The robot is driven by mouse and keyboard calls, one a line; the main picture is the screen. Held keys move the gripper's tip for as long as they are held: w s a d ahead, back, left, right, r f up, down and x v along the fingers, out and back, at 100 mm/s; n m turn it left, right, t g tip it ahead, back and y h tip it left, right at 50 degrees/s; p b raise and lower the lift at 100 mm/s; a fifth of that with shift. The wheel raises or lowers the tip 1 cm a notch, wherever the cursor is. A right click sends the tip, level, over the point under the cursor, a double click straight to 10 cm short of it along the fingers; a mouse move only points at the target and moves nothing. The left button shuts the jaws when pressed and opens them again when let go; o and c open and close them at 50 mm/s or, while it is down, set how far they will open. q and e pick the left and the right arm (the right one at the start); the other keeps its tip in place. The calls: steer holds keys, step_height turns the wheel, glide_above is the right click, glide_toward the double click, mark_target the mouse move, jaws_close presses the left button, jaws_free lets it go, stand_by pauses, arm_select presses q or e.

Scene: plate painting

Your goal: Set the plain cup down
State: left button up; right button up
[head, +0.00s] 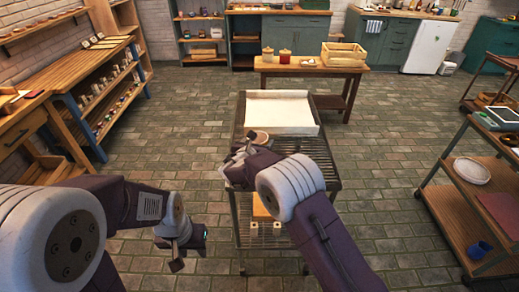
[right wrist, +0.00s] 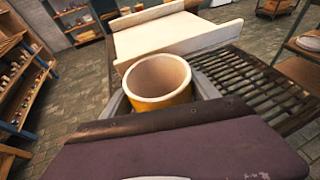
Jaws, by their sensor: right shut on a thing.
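The plain cup (right wrist: 158,82) is yellow outside and cream inside, with its open mouth facing up. My right gripper (right wrist: 160,95) is shut around it, a finger on either side. In the head view the cup's rim (head: 258,136) shows just past my right gripper (head: 247,148), over the slatted top of a metal cart (head: 322,160). The cup's base is hidden, so I cannot tell whether it touches the slats. My left gripper (head: 190,248) hangs low left of the cart, apart from everything; its finger gap is unclear.
A shallow white tray (head: 280,110) lies on the cart's far half, its near wall just beyond the cup. Bare slats (right wrist: 255,85) lie right of the cup. A wooden table (head: 310,66) stands behind, shelves at left, and a wooden trolley with a plate (head: 471,170) at right.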

step_height(320, 180, down, 4)
steer(key=shift+f, duration=0.1)
steer(key=o, duration=1.7)
steer(key=shift+r, duration=0.3)
steer(key=b+v, duration=0.1)
steer(key=v, duration=1.1)
steer(key=shift+a+f, duration=0.1)
steer(key=shift+f, duration=0.1)
